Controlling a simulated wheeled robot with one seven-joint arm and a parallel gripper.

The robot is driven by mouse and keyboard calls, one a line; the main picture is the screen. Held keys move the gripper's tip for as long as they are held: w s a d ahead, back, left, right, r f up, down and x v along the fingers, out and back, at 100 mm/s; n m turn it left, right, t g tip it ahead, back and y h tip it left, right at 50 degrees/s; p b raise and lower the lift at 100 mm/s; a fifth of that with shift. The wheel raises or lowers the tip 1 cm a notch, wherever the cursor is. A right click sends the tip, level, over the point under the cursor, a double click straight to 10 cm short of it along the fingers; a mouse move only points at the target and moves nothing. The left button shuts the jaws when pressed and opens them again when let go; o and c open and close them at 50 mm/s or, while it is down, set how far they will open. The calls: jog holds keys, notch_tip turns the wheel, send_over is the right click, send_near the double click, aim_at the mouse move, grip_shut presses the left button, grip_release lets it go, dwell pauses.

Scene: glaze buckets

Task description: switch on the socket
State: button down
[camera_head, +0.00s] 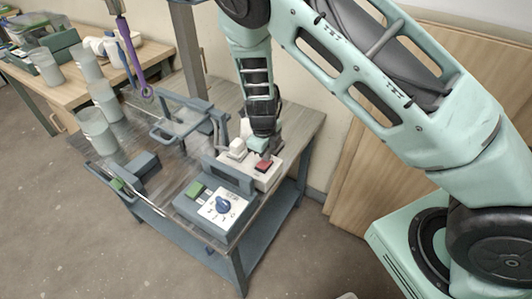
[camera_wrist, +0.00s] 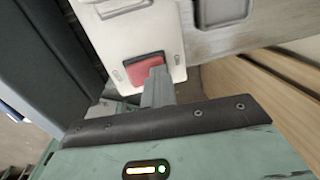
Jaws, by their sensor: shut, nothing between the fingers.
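The socket is a white box (camera_head: 256,179) at the right back part of the table, with a red rocker switch (camera_head: 264,165) on its top. In the wrist view the red switch (camera_wrist: 136,69) sits in a dark frame on the white socket face (camera_wrist: 110,48). My gripper (camera_head: 260,151) points down over the socket, close to the switch. In the wrist view its closed grey fingers (camera_wrist: 157,78) overlap the right part of the switch. Whether they touch it, and which way the rocker is tipped, I cannot tell.
A grey control box (camera_head: 237,229) with a blue knob (camera_head: 222,205) and a green button (camera_head: 196,189) stands in front of the socket. A white plug-like piece (camera_head: 237,148) is beside my gripper. Several clear cups (camera_head: 97,132) stand at the left. A wooden panel (camera_head: 365,175) leans at the right.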

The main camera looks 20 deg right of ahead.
jog(key=shift+s+a, duration=0.1)
jog(key=shift+a, duration=0.05)
jog(key=shift+s+a+r+p, duration=0.15)
jog(key=shift+s+a+p, duration=0.25)
jog(key=shift+a+p, duration=0.2)
jog(key=shift+d, duration=0.1)
